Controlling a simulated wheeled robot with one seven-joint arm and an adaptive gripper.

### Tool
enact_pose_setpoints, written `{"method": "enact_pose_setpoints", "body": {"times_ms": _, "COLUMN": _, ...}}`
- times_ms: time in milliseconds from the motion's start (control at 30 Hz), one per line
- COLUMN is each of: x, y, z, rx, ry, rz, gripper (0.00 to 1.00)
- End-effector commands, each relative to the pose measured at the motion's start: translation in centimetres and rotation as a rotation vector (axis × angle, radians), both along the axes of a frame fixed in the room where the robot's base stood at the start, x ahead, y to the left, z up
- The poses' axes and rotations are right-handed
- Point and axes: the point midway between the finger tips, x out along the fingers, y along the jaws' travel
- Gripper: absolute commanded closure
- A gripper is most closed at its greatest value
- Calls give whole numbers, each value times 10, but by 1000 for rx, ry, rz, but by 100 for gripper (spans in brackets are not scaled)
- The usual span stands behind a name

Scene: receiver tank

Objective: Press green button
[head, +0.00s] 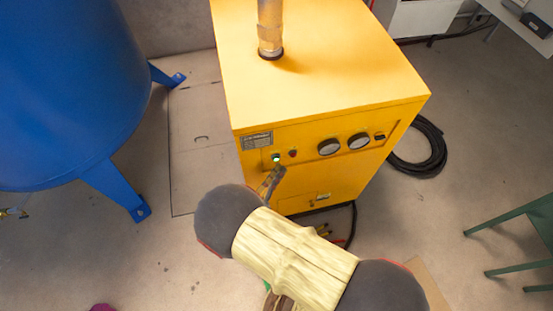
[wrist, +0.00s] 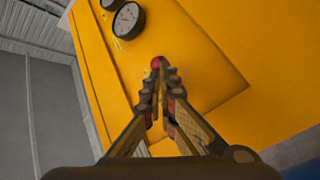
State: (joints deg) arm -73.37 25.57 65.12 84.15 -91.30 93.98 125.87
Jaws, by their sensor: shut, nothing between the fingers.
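The green button (head: 276,157) looks lit and sits on the front panel of the yellow machine (head: 325,85), at the panel's left. A small red button (head: 293,153) is just to its right; the red button also shows in the wrist view (wrist: 156,63), right at my fingertips. My gripper (head: 280,170) is shut and empty, its tips just below the two buttons in the head view. In the wrist view, my gripper (wrist: 161,68) points at the panel, and the green button is not visible there. I cannot tell whether the tips touch the panel.
Two round gauges (head: 343,145) are right of the buttons. A metal pipe (head: 270,28) rises from the machine's top. A blue tank (head: 70,90) stands at left, a green stool (head: 525,235) at right. A black hose coil (head: 430,150) lies on the floor beside the machine.

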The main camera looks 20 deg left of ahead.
Motion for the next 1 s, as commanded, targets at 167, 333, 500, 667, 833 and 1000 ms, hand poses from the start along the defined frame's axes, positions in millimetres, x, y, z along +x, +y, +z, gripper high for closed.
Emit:
{"method": "enact_pose_setpoints", "body": {"times_ms": 167, "x": -3, "y": -1, "z": 0, "rx": 0, "ry": 0, "rz": 0, "gripper": 100}}
{"method": "enact_pose_setpoints", "body": {"times_ms": 333, "x": -14, "y": -7, "z": 0, "rx": -1, "ry": 1, "rz": 3, "gripper": 100}}
{"method": "enact_pose_setpoints", "body": {"times_ms": 500, "x": -27, "y": -14, "z": 0, "rx": 0, "ry": 0, "rz": 3, "gripper": 100}}
{"method": "enact_pose_setpoints", "body": {"times_ms": 667, "x": -39, "y": -22, "z": 0, "rx": -1, "ry": 1, "rz": 3, "gripper": 100}}
{"method": "enact_pose_setpoints", "body": {"times_ms": 833, "x": -44, "y": -25, "z": 0, "rx": 0, "ry": 0, "rz": 0, "gripper": 100}}
{"method": "enact_pose_setpoints", "body": {"times_ms": 1000, "x": -43, "y": -25, "z": 0, "rx": 0, "ry": 0, "rz": 0, "gripper": 100}}
